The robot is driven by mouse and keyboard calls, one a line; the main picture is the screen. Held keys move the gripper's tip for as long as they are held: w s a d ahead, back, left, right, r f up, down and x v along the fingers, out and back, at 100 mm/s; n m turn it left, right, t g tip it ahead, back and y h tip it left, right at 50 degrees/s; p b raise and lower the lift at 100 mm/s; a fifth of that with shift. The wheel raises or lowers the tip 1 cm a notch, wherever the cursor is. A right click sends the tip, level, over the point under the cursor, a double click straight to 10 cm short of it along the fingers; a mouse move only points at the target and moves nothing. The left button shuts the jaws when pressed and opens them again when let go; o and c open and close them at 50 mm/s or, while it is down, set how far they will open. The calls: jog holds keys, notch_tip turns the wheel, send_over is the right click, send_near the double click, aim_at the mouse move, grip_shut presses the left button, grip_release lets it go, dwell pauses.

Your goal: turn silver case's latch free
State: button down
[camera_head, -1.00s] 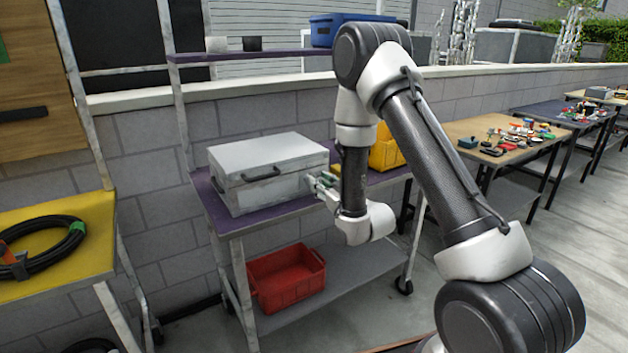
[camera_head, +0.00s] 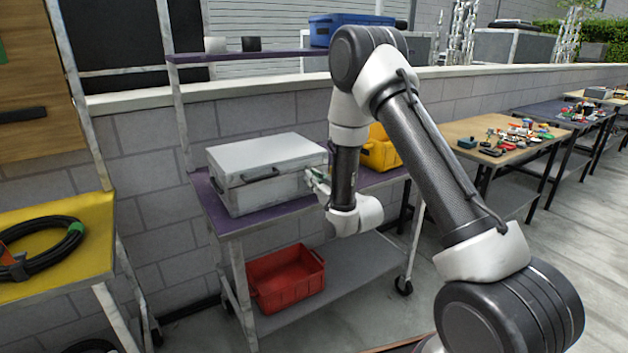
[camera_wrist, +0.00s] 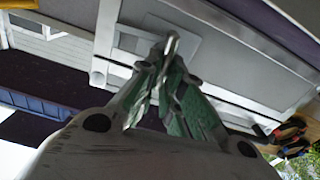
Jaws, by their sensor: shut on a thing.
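The silver case (camera_head: 262,155) lies closed on the purple top of a cart, its dark handle on the front face. My gripper (camera_head: 317,182) is at the case's right end, small and partly hidden by my wrist in the head view. In the wrist view, the green-padded fingers of my gripper (camera_wrist: 170,75) come together on the latch (camera_wrist: 171,44), a small metal piece standing out from a plate on the grey case wall (camera_wrist: 235,55). The fingers hide most of the latch, so its exact turn is hard to tell.
A yellow bin (camera_head: 382,152) stands on the cart right behind my forearm. A red crate (camera_head: 286,278) sits on the lower shelf. A blue bin (camera_head: 350,22) is on the upper shelf. A yellow table with a coiled black hose (camera_head: 50,250) stands at left.

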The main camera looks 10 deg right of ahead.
jog(key=shift+d+m, duration=0.1)
jog(key=shift+m, duration=0.5)
jog(key=c, duration=1.6)
grip_release()
jog(key=shift+o, duration=0.2)
jog(key=v, duration=0.7)
jog(key=shift+s, duration=0.2)
